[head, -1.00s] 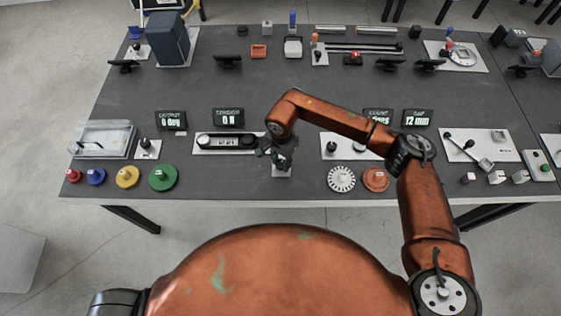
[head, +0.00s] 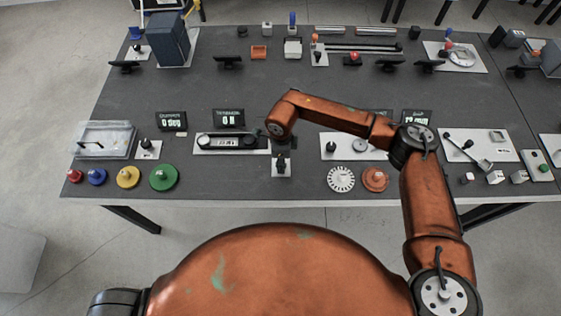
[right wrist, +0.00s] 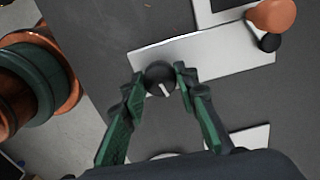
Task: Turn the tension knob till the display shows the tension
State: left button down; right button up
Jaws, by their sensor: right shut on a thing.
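The tension display (head: 229,118) is a dark screen behind the belt plate in the head view; it seems to read 0 N, slightly blurred. The tension knob (right wrist: 160,82) is round and black with a white pointer line, on a white plate (right wrist: 215,58) in the right wrist view. My right gripper (right wrist: 160,75) has its two green fingers on opposite sides of the knob, shut on it. In the head view the small plate (head: 281,172) lies below my right wrist, with a dark shape on it. My left gripper is not in view.
The belt plate (head: 232,150) lies just left of the small plate. A plate with a black knob (head: 331,146) is to its right. A green disc (head: 163,178), a white gear (head: 341,179) and an orange disc (head: 375,179) lie near the table's front edge.

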jog(key=m+p, duration=0.1)
jog(key=m, duration=0.3)
jog(key=shift+r+m, duration=0.15)
jog(key=shift+m, duration=0.15)
jog(key=m+p, duration=0.2)
jog(key=m, duration=0.3)
jog(key=shift+m, duration=0.3)
jog(key=o, duration=1.2)
jog(key=shift+c, duration=0.2)
notch_tip(320, 180, up, 12)
jog(key=shift+a, duration=0.1)
